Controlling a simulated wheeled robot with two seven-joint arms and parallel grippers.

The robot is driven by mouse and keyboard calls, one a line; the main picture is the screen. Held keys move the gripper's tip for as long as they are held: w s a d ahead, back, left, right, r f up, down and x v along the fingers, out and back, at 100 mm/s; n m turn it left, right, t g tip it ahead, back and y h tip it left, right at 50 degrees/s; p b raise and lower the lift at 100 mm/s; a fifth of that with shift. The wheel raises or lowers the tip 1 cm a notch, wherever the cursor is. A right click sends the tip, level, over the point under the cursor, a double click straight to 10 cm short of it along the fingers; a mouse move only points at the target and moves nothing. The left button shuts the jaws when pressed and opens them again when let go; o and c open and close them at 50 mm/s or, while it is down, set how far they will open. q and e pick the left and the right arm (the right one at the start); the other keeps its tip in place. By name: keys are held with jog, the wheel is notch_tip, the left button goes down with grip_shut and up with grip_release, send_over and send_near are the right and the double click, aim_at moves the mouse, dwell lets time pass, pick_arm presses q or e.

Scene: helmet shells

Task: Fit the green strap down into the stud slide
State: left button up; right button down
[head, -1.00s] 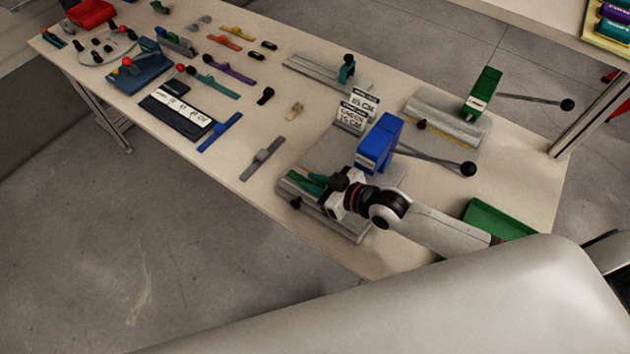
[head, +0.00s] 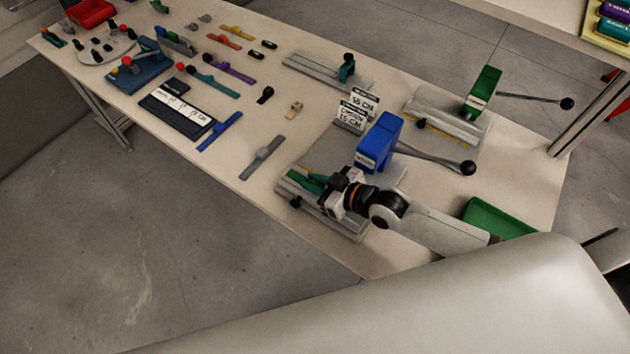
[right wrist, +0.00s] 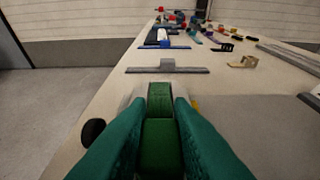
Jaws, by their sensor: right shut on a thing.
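My right gripper (head: 316,184) is over the near-left end of the grey slide base (head: 345,229) of the blue press (head: 378,142). In the right wrist view its two teal fingers (right wrist: 160,125) are shut on the green strap (right wrist: 160,144), which points away between them. In the head view the fingers and strap overlap in similar greens. Whether the strap is seated in the slide or just above it, I cannot tell. My left gripper is not in view.
The blue press's long lever with a black knob (head: 467,168) reaches right. A green tray (head: 497,217) lies near the right arm. A grey strap (head: 262,158) and a blue strap (head: 219,132) lie to the left. A green press (head: 483,92) stands behind.

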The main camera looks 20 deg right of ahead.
jog(key=shift+f, duration=0.1)
jog(key=shift+r+p, duration=0.25)
jog(key=shift+p, duration=0.2)
jog(key=shift+w+r, duration=0.1)
dwell(0.4)
jog(key=shift+p, duration=0.45)
dwell(0.9)
jog(key=shift+f, duration=0.35)
jog(key=shift+r, duration=0.1)
jog(key=shift+r, duration=0.3)
jog(key=shift+p, duration=0.7)
dwell(1.5)
